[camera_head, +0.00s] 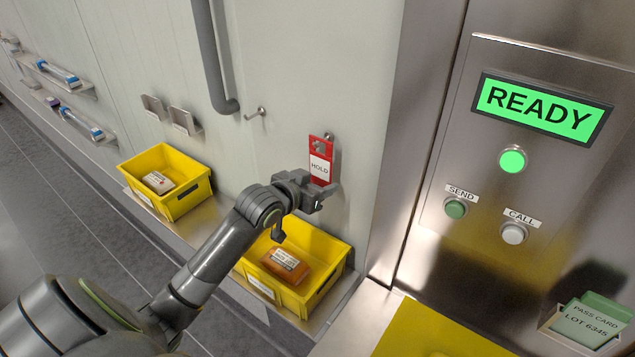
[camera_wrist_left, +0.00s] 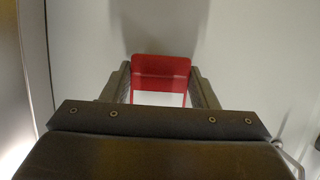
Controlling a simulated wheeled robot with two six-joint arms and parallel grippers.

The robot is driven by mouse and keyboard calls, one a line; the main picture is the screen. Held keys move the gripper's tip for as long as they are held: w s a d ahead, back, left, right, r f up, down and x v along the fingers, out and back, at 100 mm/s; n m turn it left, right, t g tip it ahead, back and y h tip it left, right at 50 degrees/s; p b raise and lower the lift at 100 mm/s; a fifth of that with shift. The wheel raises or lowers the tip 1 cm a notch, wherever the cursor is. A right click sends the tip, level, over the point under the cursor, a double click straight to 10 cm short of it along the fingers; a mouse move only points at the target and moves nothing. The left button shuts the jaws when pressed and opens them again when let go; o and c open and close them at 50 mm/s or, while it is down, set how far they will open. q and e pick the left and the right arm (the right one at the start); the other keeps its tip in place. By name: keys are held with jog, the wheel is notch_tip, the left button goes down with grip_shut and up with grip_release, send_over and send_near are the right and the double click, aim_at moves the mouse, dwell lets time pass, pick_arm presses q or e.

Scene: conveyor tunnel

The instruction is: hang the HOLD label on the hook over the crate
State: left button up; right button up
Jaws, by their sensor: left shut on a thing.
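The red HOLD label (camera_head: 321,163) is upright in front of the wall, above the right-hand yellow crate (camera_head: 331,291). My left gripper (camera_head: 318,190) is shut on its lower part. In the left wrist view the red label (camera_wrist_left: 160,68) stands between the two fingers (camera_wrist_left: 160,95). A hook (camera_head: 329,137) shows at the label's top edge. I cannot tell whether the label's hole is around it. The crate below holds an orange-brown pack with a white label. My right gripper is not in view.
Another hook (camera_head: 256,113) is bare on the wall to the left. A second yellow crate (camera_head: 197,194) stands further left on the ledge. A grey pipe (camera_head: 213,60) runs down the wall. The steel panel (camera_head: 470,150) at right has a READY display (camera_head: 540,108).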

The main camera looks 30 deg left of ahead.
pick_arm(q)
jog(key=o, duration=1.5)
jog(key=shift+c, duration=0.2)
jog(key=p+v, duration=0.2)
jog(key=v, duration=1.5)
jog(key=shift+s, duration=0.2)
jog(key=shift+a+r, duration=0.1)
